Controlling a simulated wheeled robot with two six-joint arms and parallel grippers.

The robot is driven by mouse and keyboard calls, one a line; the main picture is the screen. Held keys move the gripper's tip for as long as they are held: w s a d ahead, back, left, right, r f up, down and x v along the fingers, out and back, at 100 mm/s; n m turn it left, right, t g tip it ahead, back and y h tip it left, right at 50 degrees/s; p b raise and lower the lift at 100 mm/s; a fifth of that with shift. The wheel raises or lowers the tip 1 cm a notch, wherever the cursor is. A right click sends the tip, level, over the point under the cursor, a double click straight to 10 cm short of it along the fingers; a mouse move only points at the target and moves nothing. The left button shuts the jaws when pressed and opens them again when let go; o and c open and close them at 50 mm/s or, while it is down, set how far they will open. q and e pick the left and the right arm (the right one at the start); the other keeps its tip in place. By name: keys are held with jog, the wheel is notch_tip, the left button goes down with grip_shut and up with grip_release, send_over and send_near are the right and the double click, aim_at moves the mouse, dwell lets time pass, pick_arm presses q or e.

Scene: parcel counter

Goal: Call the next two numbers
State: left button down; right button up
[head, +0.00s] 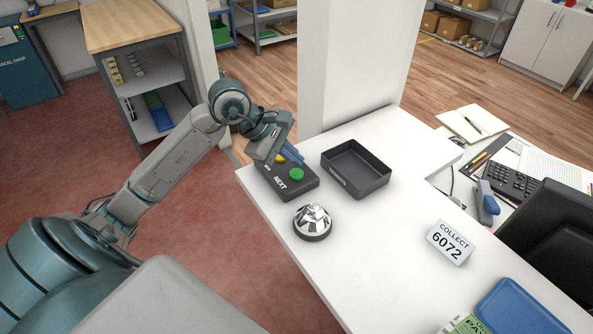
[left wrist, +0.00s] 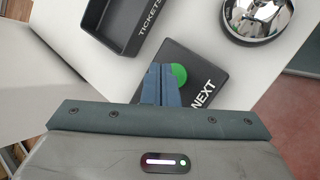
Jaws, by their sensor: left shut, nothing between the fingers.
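A dark call box (head: 304,187) lies on the white counter with the word NEXT on its top. Its green button (head: 296,174) shows to the right of my left gripper, and a yellow part shows beside the fingers. My left gripper (head: 293,158) is shut and empty, just above the box. In the left wrist view its closed fingers (left wrist: 160,84) overlap the box (left wrist: 190,90) right beside the green button (left wrist: 179,74). I cannot tell whether they touch it. A white sign (head: 450,242) on the counter reads COLLECT 6072. My right gripper is not in view.
A black tray (head: 374,186) marked TICKETS is close to the right of the call box. A silver bell (head: 312,222) stands in front of it. A blue tray (head: 518,308) lies at the near right. A white pillar (head: 352,65) rises behind the counter.

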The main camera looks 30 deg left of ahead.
aim_at(293, 173)
pick_arm(q)
notch_tip(293, 173, up, 5)
jog(key=shift+f+p, duration=0.15)
jog(key=shift+p, duration=0.4)
dwell(0.6)
